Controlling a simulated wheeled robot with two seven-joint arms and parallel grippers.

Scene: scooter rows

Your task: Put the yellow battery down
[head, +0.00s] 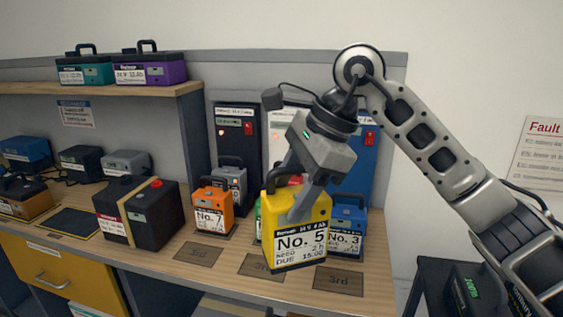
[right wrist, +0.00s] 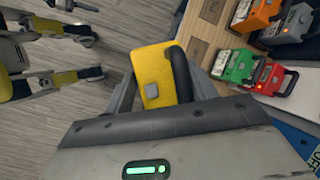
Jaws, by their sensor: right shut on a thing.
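The yellow battery (head: 300,233), labelled No. 5, is upright in my right gripper (head: 300,195). The gripper is shut on it from above. In the head view the battery hangs at the bench's front edge, in front of the other batteries, and partly covers the middle marked pad (head: 259,263). In the right wrist view the yellow battery (right wrist: 153,75) and its dark handle show between the fingers (right wrist: 165,85), with floor beyond its left side. My left gripper is not in view.
On the bench (head: 180,262), pads marked 3rd lie bare at left (head: 198,253) and right (head: 338,280). Behind stand an orange battery No. 7 (head: 213,207), a grey one (head: 231,180) and a blue No. 3 (head: 348,220).

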